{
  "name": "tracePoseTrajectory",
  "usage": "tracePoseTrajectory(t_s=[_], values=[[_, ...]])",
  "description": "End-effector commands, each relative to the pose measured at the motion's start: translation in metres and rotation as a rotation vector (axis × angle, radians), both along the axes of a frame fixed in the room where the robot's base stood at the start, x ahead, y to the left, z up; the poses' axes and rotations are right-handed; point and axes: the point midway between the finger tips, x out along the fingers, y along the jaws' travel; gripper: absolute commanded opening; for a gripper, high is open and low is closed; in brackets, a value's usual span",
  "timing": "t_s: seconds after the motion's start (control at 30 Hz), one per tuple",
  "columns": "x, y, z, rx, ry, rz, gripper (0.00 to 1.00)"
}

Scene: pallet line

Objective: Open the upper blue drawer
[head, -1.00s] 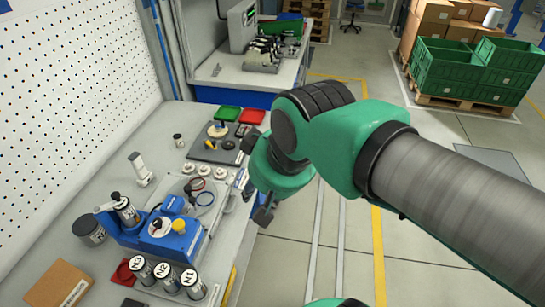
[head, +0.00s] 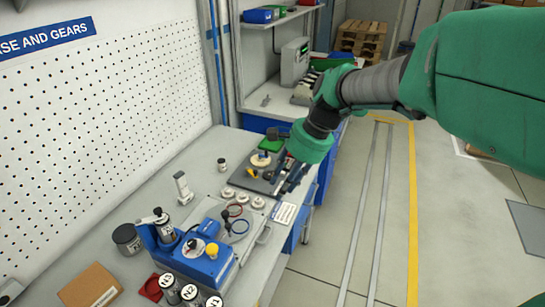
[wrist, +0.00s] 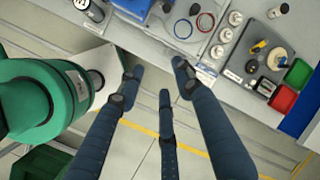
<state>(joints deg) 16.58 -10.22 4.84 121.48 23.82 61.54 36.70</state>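Blue panels show under the front edge of the workbench in the head view, one just below my gripper (head: 294,234). I cannot make out separate drawers or handles, and my arm and the bench top hide part of this front. My gripper (head: 290,178) is over the right front edge of the bench, beside the dark tray. In the wrist view its three dark fingers (wrist: 160,77) are spread apart with nothing between them, and the bench edge runs beyond the tips.
The workbench (head: 150,200) carries a blue device (head: 205,265), labelled cylinders (head: 190,292), white round parts and a dark tray (head: 250,182). A perforated wall (head: 100,110) stands at left. A second bench with blue front lies beyond. The floor at right (head: 345,220) is clear.

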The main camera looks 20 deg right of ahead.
Motion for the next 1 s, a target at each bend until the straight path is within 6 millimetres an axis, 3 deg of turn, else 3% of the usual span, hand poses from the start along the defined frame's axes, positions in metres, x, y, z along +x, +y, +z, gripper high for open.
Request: tracePoseTrajectory(t_s=[0.57, 1.0], values=[[0.105, -0.072, -0.063, 0.345, 0.296, -0.552, 0.35], [0.168, -0.148, -0.133, 0.616, 0.538, -0.949, 0.35]])
